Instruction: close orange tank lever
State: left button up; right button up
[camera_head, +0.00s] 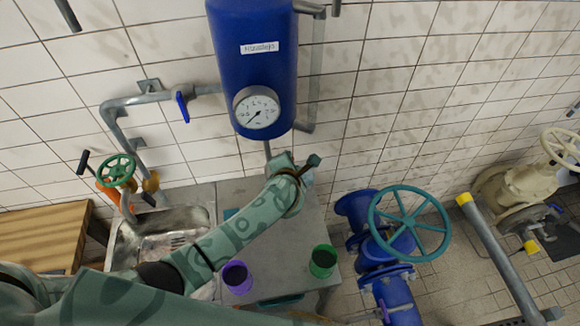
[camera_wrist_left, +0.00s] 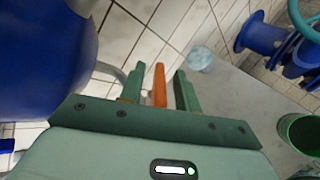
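The orange lever (camera_wrist_left: 159,85) stands between the two green fingers of my left gripper (camera_wrist_left: 160,88) in the left wrist view. Gaps show on both sides of it, so the gripper is open around it and not clamped. In the head view the blue tank (camera_head: 252,55), with a round gauge (camera_head: 257,108), hangs on the tiled wall. My left gripper (camera_head: 298,166) is just below the tank there, and the lever is hidden by it. The tank also fills the left of the wrist view (camera_wrist_left: 45,60). My right gripper is in neither view.
A purple cup (camera_head: 237,277) and a green cup (camera_head: 323,261) stand on the grey counter under my left arm. A metal sink (camera_head: 160,240) lies to the left. Blue pipework with a teal handwheel (camera_head: 409,222) stands to the right.

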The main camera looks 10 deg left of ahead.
pick_arm(q)
jog(key=v, duration=1.6)
jog(key=shift+b, duration=0.45)
jog(key=shift+r, duration=0.1)
